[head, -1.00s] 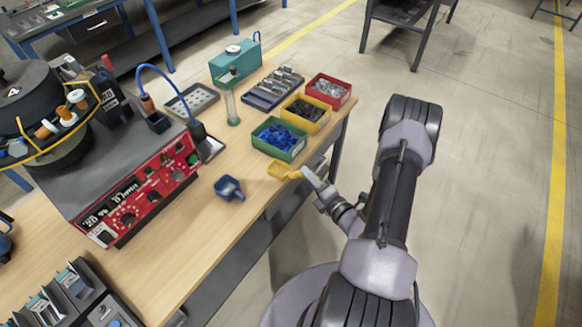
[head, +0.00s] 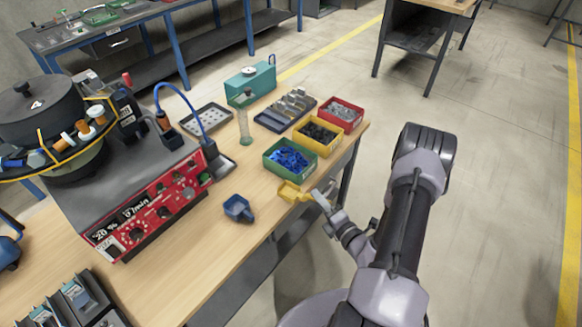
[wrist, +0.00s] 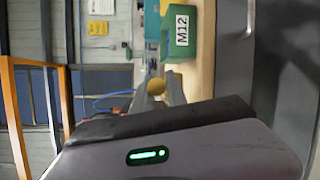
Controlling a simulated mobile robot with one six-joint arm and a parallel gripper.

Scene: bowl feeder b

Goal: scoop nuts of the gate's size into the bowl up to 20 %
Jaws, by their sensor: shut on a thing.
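My gripper (head: 316,196) is shut on a yellow scoop (head: 288,191) at the table's front edge, just in front of the green bin. The green bin (head: 271,168) holds blue nuts (head: 290,158); in the wrist view a green bin wall (wrist: 170,45) carries an M12 label. A yellow bin (head: 322,150) holds dark nuts, and a red bin (head: 348,126) holds grey ones. The dark feeder bowl (head: 40,112) stands far left; its inside is hidden. I cannot make out the gate's size.
A blue scoop (head: 238,208) lies on the wooden table (head: 215,250). The red control panel (head: 150,208), with a display that seems to read 20 %, stands left. A clear tube (head: 244,125), a grey tray (head: 208,118) and a teal box (head: 250,82) stand behind.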

